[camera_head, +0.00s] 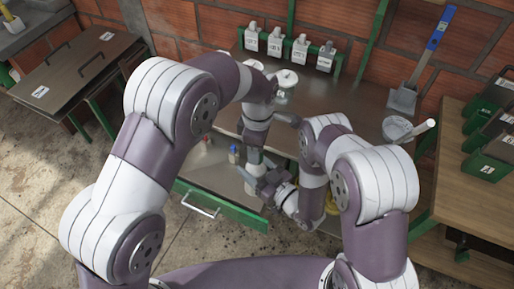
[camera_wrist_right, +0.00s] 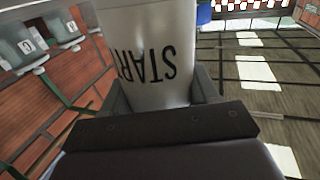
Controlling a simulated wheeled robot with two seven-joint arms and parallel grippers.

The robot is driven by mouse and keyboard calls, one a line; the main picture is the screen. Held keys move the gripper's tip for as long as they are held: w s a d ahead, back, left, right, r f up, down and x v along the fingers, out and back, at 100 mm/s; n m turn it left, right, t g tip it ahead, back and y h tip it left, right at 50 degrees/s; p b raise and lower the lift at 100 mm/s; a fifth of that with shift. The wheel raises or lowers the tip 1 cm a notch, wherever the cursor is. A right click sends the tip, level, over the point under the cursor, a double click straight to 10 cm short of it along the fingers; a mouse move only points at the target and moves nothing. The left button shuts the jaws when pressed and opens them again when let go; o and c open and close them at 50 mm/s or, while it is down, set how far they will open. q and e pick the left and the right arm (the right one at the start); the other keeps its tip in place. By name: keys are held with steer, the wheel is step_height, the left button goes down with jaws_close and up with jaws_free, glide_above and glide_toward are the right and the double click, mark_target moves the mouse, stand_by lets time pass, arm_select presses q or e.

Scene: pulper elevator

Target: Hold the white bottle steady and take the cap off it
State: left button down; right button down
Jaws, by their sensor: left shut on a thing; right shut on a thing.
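The white bottle (camera_wrist_right: 160,60) fills the middle of the right wrist view, with the upside-down word START on its side. My right gripper (camera_head: 268,184) is shut on it, its fingers on both sides of the bottle. My left gripper (camera_head: 254,152) comes down from above, just over the right gripper, and is shut at the bottle's top. The cap is hidden by the left gripper. In the head view the bottle is mostly covered by the grippers, so whether the cap is loose cannot be told.
An open green-fronted drawer (camera_head: 222,206) lies below the grippers, with small red-topped (camera_head: 204,144) and blue-topped (camera_head: 234,150) things inside. Labelled white bottles (camera_head: 300,50) stand in a rack behind. A blue-handled tool (camera_head: 436,38) leans on the wall; a mortar (camera_head: 398,129) stands right.

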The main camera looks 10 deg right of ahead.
arm_select(q)
steer(key=n, duration=0.7)
steer(key=shift+s+d, duration=0.15)
steer(key=n, duration=0.4)
steer(key=shift+s+d, duration=0.1)
steer(key=shift+r, duration=0.15)
steer(key=shift+r, duration=1)
